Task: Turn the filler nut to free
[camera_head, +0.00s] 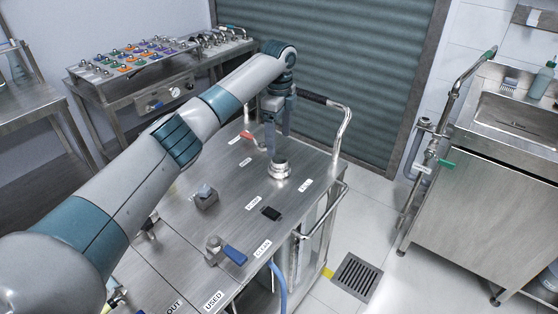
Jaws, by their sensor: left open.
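A round shiny metal fitting, which looks like the filler nut (280,169), stands on the steel top of the skid cart (235,235) near its far right part. My left arm reaches across from the left and its gripper (272,154) points down just behind and above the fitting. The fingers are open. They overlap the fitting's far left rim in the picture, and I cannot tell whether they touch it. My right gripper is not in view.
A red-handled part (248,136), a grey block (206,198), a black square (271,213) and a blue-handled valve (232,255) are on the cart top. A bent rail (343,130) rises at its far right corner. A sink bench (495,175) stands to the right.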

